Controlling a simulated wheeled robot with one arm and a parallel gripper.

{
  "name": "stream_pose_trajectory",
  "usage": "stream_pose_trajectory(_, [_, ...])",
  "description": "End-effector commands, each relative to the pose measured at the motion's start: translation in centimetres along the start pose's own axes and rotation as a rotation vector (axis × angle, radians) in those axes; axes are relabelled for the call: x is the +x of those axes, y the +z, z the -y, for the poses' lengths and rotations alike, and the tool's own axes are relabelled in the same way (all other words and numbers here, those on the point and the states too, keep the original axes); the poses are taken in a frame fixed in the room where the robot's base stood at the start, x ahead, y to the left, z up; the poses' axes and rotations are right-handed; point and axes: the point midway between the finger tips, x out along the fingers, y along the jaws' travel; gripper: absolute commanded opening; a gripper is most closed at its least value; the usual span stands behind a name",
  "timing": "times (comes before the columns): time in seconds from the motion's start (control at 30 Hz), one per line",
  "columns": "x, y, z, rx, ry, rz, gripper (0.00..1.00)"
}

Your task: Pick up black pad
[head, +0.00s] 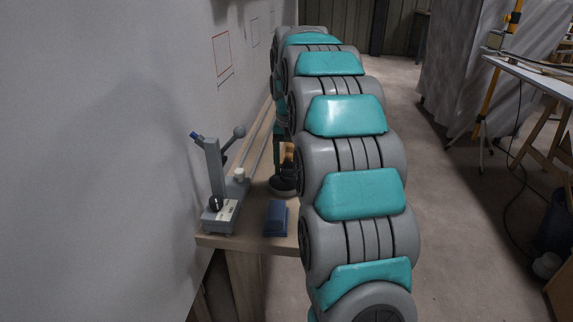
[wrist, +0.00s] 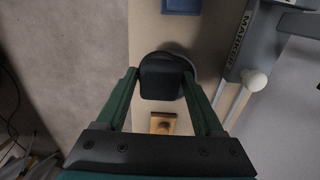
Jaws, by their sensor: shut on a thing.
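The black pad (wrist: 163,78) is in the middle of the wrist view, between the two green fingers of my gripper (wrist: 160,75). The fingers touch it on both sides, so my gripper is shut on it. A dark rounded edge shows behind the pad, and I cannot tell whether the pad is clear of the bench. In the head view a dark round shape (head: 283,186) sits at the same place on the bench, partly behind my arm. My gripper is mostly hidden there by my arm.
The wooden bench (head: 250,241) runs along the grey wall. It bears a blue block (head: 276,218), also in the wrist view (wrist: 182,5), and a grey marking device (head: 219,190). A small wooden block (wrist: 163,123) lies near my gripper. Open floor lies right of my arm.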

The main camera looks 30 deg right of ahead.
Motion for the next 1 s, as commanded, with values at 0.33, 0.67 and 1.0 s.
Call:
stream_pose_trajectory(0.33, [-0.6,5.2,-3.4,0.002,-0.002,-0.004,0.14])
stream_pose_trajectory(0.67, [-1.0,9.2,-6.0,0.002,-0.001,-0.001,0.14])
stream_pose_trajectory(1.0, [-1.1,10.4,-6.7,0.0,0.0,0.0,0.14])
